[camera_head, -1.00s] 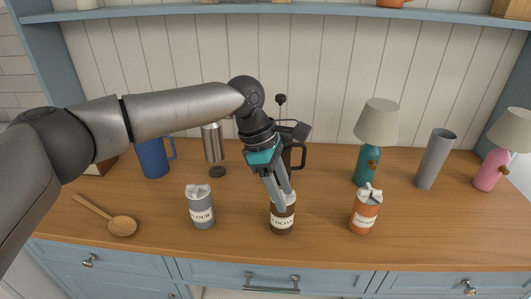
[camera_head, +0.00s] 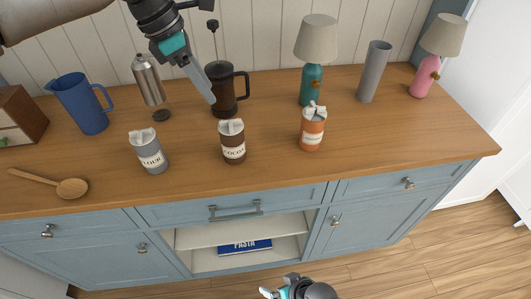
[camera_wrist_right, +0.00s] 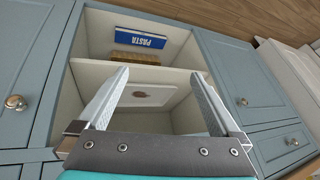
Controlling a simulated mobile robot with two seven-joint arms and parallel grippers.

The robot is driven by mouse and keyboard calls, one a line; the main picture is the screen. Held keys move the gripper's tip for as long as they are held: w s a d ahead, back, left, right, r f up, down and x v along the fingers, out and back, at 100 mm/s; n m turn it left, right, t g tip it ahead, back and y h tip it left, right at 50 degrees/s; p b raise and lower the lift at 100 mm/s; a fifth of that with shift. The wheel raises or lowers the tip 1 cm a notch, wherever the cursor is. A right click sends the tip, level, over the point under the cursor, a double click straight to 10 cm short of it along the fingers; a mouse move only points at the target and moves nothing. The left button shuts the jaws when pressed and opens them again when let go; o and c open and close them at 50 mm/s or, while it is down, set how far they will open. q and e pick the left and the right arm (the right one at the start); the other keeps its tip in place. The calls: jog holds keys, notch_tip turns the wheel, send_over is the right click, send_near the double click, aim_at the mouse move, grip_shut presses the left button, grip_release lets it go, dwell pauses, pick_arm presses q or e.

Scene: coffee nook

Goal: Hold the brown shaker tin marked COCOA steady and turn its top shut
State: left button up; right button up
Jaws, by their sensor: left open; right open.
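The brown shaker tin marked COCOA (camera_head: 232,146) stands upright on the wooden counter, with a pale top. My left gripper (camera_head: 211,99) is open and empty, above and behind the tin, in front of the dark French press; it is apart from the tin. My right gripper (camera_head: 270,291) is at the bottom edge of the head view, low in front of the cabinet. In the right wrist view its two fingers (camera_wrist_right: 158,100) are spread, with nothing between them.
A grey FLOUR tin (camera_head: 149,153) stands left of the cocoa tin and an orange tin (camera_head: 312,131) right. Behind are a French press (camera_head: 222,92), blue jug (camera_head: 81,105) and teal lamp (camera_head: 312,82). A wooden spoon (camera_head: 70,188) lies left. An open shelf holds a PASTA box (camera_head: 245,246).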

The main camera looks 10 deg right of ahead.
jog(key=w+a+r+n+t+y, duration=0.1)
jog(key=w+a+r+y, duration=0.2)
jog(key=r, duration=0.4)
jog(key=w+a+r+n+y, duration=0.1)
jog(key=w+a+r, duration=0.2)
jog(key=a+r, duration=0.35)
jog(key=w+a+r+n+t+y, duration=0.1)
jog(key=w+a+r+y, duration=0.15)
jog(key=r, duration=0.65)
jog(key=n+t+h, duration=0.2)
jog(key=t, duration=0.2)
send_near(228, 140)
jog(key=w+a+f, duration=0.2)
jog(key=w+f, duration=0.1)
jog(key=w, duration=0.1)
jog(key=w+a+f, duration=0.2)
jog(key=w, duration=0.2)
jog(key=w+a+f, duration=0.1)
jog(key=w+f, duration=0.2)
jog(key=w, duration=0.1)
jog(key=shift+a+f, duration=0.3)
jog(key=shift+a, duration=0.1)
jog(key=shift+c, duration=0.2)
